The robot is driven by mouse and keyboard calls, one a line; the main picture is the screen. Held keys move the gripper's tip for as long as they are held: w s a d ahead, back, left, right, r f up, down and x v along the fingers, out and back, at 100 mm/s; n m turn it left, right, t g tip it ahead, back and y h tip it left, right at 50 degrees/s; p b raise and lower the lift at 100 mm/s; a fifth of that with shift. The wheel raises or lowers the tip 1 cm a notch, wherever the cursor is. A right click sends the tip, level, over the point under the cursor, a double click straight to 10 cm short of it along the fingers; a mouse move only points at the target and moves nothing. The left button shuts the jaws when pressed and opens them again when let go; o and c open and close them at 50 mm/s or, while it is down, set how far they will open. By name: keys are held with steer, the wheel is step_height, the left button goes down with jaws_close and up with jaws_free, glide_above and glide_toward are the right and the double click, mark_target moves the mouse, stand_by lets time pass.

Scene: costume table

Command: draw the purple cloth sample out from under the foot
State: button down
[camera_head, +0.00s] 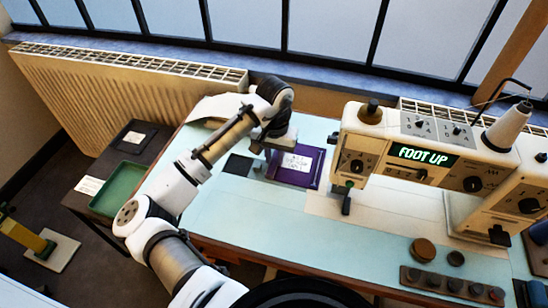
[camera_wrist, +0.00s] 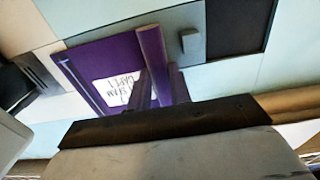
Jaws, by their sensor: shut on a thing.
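The purple cloth sample (camera_head: 277,172) lies flat on the pale blue table, a white lettered label on it. It sits left of the sewing machine's foot (camera_head: 346,205), with a visible gap between them. The machine's display (camera_head: 423,155) reads FOOT UP. My gripper (camera_head: 268,152) is at the sample's upper left edge. In the wrist view, the sample (camera_wrist: 95,60) spreads left of my gripper (camera_wrist: 160,78), which is shut on an upright purple strip at its edge. The exact contact is partly hidden by the fingers.
The sewing machine (camera_head: 375,150) stands at the right, with a thread cone (camera_head: 508,128) on top. A dark square (camera_head: 238,165) lies left of the sample. Round pieces (camera_head: 423,250) and a knobbed strip (camera_head: 455,284) are at the front right. A green tray (camera_head: 118,190) stands on the dark side table.

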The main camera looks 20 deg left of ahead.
steer(key=shift+a, duration=0.1)
stand_by(0.3)
steer(key=c, duration=1.2)
jaws_free()
step_height(320, 180, up, 14)
steer(key=shift+f, duration=0.1)
steer(key=shift+s+f, duration=0.1)
